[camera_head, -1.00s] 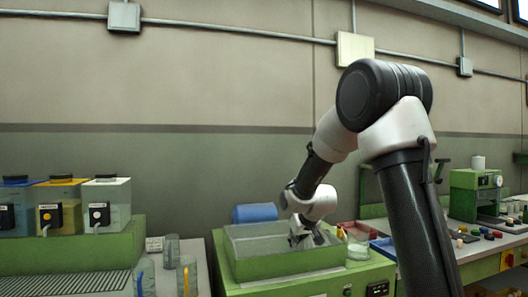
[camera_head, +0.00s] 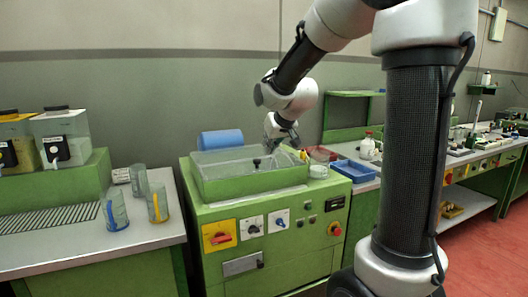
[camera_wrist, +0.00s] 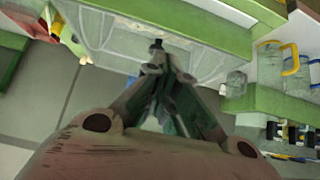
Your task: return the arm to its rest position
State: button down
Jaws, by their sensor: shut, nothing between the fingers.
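My arm reaches in from the upper right in the head view and bends down to a green-sided tank. My gripper (camera_head: 270,147) points down over the right part of the tank (camera_head: 250,185), its fingers together and empty. A small black knob (camera_head: 256,163) shows at the tank's top, just left of the fingers. In the wrist view my gripper (camera_wrist: 160,68) is shut, with the black knob (camera_wrist: 156,45) just beyond its tips. I cannot tell whether they touch. The arm is stretched out over the bench.
Glass beakers (camera_head: 157,203) stand on the left bench. A blue cylinder (camera_head: 221,139) lies behind the tank. A blue tray (camera_head: 352,170) and white bottle (camera_head: 367,146) are to its right. Control knobs (camera_head: 219,235) are on the tank's cabinet front. Red floor is clear at lower right.

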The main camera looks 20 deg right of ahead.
jog(key=s+f+g, duration=0.1)
jog(key=s+g, duration=0.3)
jog(key=s, duration=2.9)
jog(key=shift+d+f, duration=0.2)
jog(key=shift+f, duration=0.15)
jog(key=shift+g, duration=0.3)
